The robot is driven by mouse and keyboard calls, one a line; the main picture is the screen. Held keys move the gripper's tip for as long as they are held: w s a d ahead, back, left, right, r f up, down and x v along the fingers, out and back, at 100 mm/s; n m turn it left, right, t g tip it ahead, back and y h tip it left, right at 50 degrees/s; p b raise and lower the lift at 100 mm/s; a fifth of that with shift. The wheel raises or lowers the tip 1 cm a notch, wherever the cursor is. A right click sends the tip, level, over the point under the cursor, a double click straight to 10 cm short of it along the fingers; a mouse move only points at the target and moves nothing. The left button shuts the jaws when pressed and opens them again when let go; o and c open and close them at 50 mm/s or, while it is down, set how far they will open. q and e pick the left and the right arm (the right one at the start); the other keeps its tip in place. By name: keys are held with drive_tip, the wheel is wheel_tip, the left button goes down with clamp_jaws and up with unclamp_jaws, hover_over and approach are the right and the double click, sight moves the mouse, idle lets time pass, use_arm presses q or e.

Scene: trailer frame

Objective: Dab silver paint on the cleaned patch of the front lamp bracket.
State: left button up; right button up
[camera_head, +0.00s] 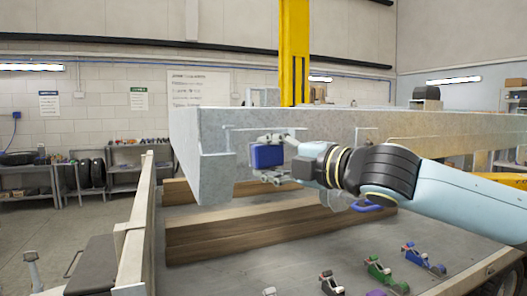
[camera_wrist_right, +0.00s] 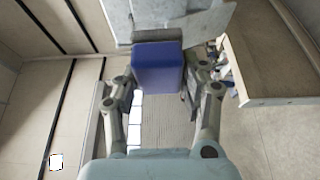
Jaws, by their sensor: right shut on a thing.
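My right gripper (camera_head: 276,160) reaches in from the right and is shut on a blue block-shaped thing (camera_head: 266,156), which also shows between the fingers in the right wrist view (camera_wrist_right: 157,68). The block is beside the near face of the grey galvanised trailer frame (camera_head: 300,124). In the wrist view its far end is at a grey metal plate (camera_wrist_right: 180,22); I cannot tell whether they touch. A stepped bracket-like plate (camera_head: 219,166) is at the frame's left end, left of the block. I cannot make out a cleaned patch or silver paint. My left gripper is not in view.
The frame rests above wooden beams (camera_head: 225,235) on a grey deck (camera_head: 250,278). A blue clamp (camera_head: 424,258), a green clamp (camera_head: 387,275) and other small clamps lie on the deck. A yellow post (camera_head: 294,50) rises behind the frame. A side rail (camera_head: 133,235) stands at left.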

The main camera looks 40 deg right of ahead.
sight(258, 153)
drive_tip(key=shift+w+d+f+b, duration=0.1)
drive_tip(key=shift+w+b, duration=0.2)
drive_tip(key=shift+b, duration=0.2)
drive_tip(key=w+b, duration=0.2)
drive_tip(key=b, duration=0.1)
drive_tip(key=shift+w+d+f, duration=0.1)
drive_tip(key=shift+d+f, duration=0.05)
drive_tip(key=shift+d, duration=0.05)
drive_tip(key=shift+w+d+b, duration=0.15)
drive_tip(key=shift+w+d, duration=0.05)
drive_tip(key=shift+w, duration=0.6)
drive_tip(key=shift+w+d+b, duration=0.15)
drive_tip(key=shift+w, duration=0.7)
drive_tip(key=shift+w+d+b, duration=0.15)
drive_tip(key=shift+w+d, duration=0.05)
drive_tip(key=shift+w, duration=0.6)
drive_tip(key=shift+w+d, duration=0.1)
drive_tip(key=shift+w, duration=0.05)
